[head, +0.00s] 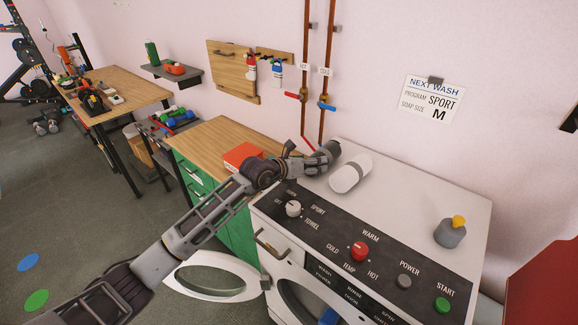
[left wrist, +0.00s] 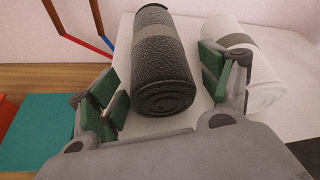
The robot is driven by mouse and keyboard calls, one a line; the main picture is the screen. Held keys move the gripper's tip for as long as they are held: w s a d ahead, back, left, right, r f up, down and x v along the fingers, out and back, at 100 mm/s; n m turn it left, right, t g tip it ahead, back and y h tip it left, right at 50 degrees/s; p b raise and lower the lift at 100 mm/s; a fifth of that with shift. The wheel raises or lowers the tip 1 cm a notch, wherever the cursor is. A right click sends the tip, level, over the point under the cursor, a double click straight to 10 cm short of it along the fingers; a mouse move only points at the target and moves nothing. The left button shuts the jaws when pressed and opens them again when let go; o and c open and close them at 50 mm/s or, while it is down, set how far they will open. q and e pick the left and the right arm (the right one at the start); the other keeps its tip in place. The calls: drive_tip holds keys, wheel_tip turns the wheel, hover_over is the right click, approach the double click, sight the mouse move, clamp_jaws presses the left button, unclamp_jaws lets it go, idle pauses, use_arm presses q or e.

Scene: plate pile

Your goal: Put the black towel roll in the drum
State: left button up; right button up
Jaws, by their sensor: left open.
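The black towel roll (left wrist: 160,65), with a grey band, lies on the white washer top. In the head view only a dark end of it (head: 331,147) shows beyond my gripper. My left gripper (left wrist: 162,95) is open, its green-padded fingers on either side of the roll's near end; I cannot tell whether they touch it. In the head view this gripper (head: 316,160) is low over the washer's back left corner. The drum (head: 296,299) is at the washer's front, partly out of frame, with its round door (head: 215,276) swung open to the left. My right gripper is not in view.
A white towel roll (head: 351,173) lies close to the right of the black one; it also shows in the left wrist view (left wrist: 255,75). A grey pot with a yellow top (head: 451,231) stands farther right. A red box (head: 242,155) sits on the wooden counter. Something blue (head: 328,317) shows in the drum.

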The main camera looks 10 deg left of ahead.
use_arm(q)
drive_tip(key=shift+v, duration=1)
drive_tip(key=shift+b+v, duration=0.65)
drive_tip(key=shift+v, duration=0.15)
drive_tip(key=shift+b+v, duration=1.05)
drive_tip(key=shift+v, duration=4)
drive_tip(key=shift+w+a, duration=0.1)
drive_tip(key=shift+w, duration=0.05)
